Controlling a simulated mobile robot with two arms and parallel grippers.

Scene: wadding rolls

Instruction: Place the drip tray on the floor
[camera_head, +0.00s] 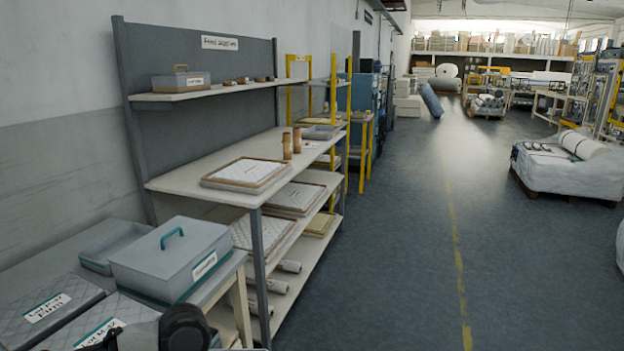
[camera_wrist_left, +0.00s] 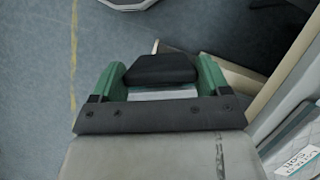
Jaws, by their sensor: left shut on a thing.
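In the left wrist view my left gripper (camera_wrist_left: 160,70), with green fingers, is shut on a dark block-like thing (camera_wrist_left: 162,69). A pale strip shows just behind the block between the fingers. I cannot tell whether this held thing is part of the drip tray. The blue-grey floor (camera_wrist_left: 35,90) with a yellow line lies below, left of the gripper. A pale octagonal thing at the top edge is cut off. In the head view the gripper is not clear; only a dark part of my arm shows at the bottom. My right gripper is in neither view.
In the head view a workbench (camera_head: 222,269) holds a grey lidded box (camera_head: 165,258) and a shallow grey tray (camera_head: 100,246). A shelf rack (camera_head: 225,165) stands beyond. The floor (camera_head: 400,240) to the right is open, up to a wrapped pallet (camera_head: 565,170).

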